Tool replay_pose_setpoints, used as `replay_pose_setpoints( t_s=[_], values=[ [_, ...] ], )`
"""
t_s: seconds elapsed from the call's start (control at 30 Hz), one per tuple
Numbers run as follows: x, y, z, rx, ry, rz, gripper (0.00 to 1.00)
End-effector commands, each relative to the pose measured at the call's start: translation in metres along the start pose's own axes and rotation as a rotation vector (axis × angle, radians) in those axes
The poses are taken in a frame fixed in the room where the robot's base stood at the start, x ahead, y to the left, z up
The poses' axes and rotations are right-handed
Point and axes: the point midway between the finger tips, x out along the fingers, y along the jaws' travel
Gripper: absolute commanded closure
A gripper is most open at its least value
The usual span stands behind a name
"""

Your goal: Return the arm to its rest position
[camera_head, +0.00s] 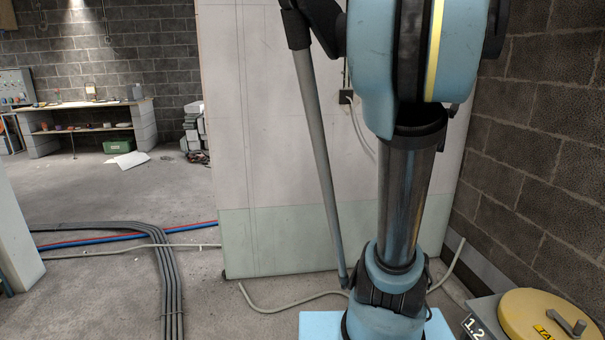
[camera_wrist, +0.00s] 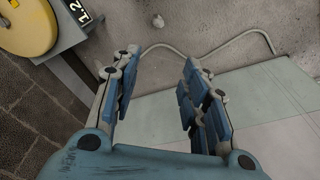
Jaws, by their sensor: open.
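My gripper (camera_wrist: 160,92) shows in the wrist view with its two blue padded fingers apart. It is open, and nothing is between the fingers. Beyond the fingers are the pale panel and the concrete floor. In the head view my blue and grey arm stands upright right of the middle, in front of the panel. The gripper itself cannot be made out in the head view.
A pale panel (camera_head: 285,150) stands behind my arm. A yellow reel (camera_head: 550,318) sits on a box marked 1.2 at lower right, beside a dark block wall (camera_head: 545,150). Grey conduits (camera_head: 168,270) lie on the floor at left. A workbench (camera_head: 85,118) stands far left; open floor lies between.

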Motion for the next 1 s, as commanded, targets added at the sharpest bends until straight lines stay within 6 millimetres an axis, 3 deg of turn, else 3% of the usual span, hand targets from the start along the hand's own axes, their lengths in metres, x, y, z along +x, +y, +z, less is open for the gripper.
replay_pose_setpoints(
  t_s=[0.3,0.6,0.8,1.0],
  values=[
    [0.011,-0.042,0.077,-0.217,0.023,-0.029,0.59],
    [0.033,-0.06,0.139,-0.405,0.045,-0.057,0.59],
    [0.043,-0.062,0.16,-0.474,0.053,-0.068,0.59],
    [0.046,-0.063,0.164,-0.488,0.055,-0.07,0.59]
  ],
)
